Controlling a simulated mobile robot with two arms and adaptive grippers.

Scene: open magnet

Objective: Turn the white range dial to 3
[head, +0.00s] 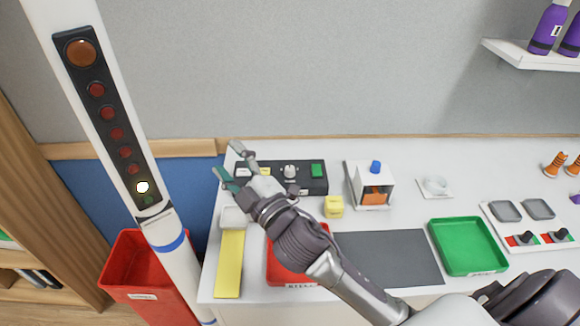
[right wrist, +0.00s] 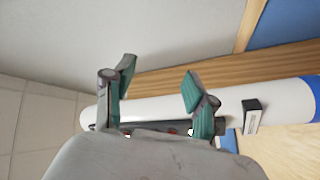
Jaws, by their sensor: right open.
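A white dial (head: 290,171) sits on a black control panel (head: 303,185) at the back left of the white table in the head view. Its setting is too small to read. My right gripper (head: 228,161) is open and empty, over the left end of the panel, left of the dial and apart from it. Its open fingers also show in the right wrist view (right wrist: 160,82), with nothing between them and a white post behind. The gripper and wrist hide part of the panel's left side. My left gripper is not in view.
A green button (head: 317,170) is right of the dial. A yellow block (head: 334,206) and a white box with a blue knob (head: 369,187) stand nearby. A tall white post (head: 183,270) with a light column rises left of the table. A green tray (head: 440,238) lies right.

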